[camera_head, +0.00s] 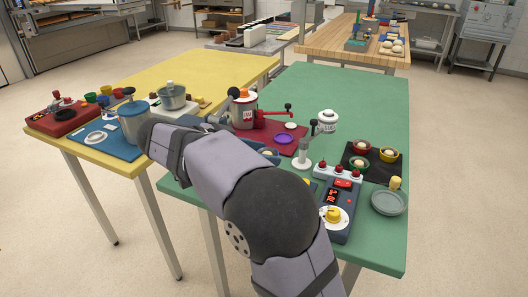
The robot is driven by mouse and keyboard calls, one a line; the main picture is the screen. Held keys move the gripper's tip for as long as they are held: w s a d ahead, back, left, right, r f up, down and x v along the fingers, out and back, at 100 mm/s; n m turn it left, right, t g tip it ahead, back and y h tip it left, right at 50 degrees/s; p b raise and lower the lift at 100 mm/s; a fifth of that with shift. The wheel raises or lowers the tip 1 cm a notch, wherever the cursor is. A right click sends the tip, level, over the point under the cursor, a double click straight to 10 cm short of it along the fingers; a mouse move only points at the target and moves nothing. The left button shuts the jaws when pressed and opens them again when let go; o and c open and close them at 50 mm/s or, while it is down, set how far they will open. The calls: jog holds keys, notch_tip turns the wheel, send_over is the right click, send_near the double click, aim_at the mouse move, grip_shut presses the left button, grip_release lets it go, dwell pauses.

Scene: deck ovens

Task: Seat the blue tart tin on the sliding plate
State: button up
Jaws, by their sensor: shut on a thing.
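The blue tart tin (268,153) with pale filling shows only in part at the edge of my forearm, near the front of the red mat. My arm crosses the front of the view and bends back at the wrist. A dark part of my gripper (217,121) shows just behind the forearm. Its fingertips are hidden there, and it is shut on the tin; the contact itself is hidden. I cannot make out the sliding plate for certain; my forearm covers the area around the tin.
On the green table (340,92), a dark tray (373,172) holds several filled tins. A control box (338,205), a white-topped stand (326,122), a grey dish (389,202) and a red-handled pot (243,110) stand around. A purple disc (283,138) lies on the mat. The table's back is clear.

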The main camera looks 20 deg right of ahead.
jog(key=shift+f+b, duration=1.55)
jog(key=shift+f, duration=1.3)
jog(key=shift+b, duration=0.65)
jog(key=shift+f+b, duration=0.65)
jog(key=shift+b, duration=0.05)
jog(key=o, duration=0.8)
jog(key=shift+r, duration=0.1)
jog(key=shift+p+v, duration=2.25)
jog(key=shift+v, duration=3.25)
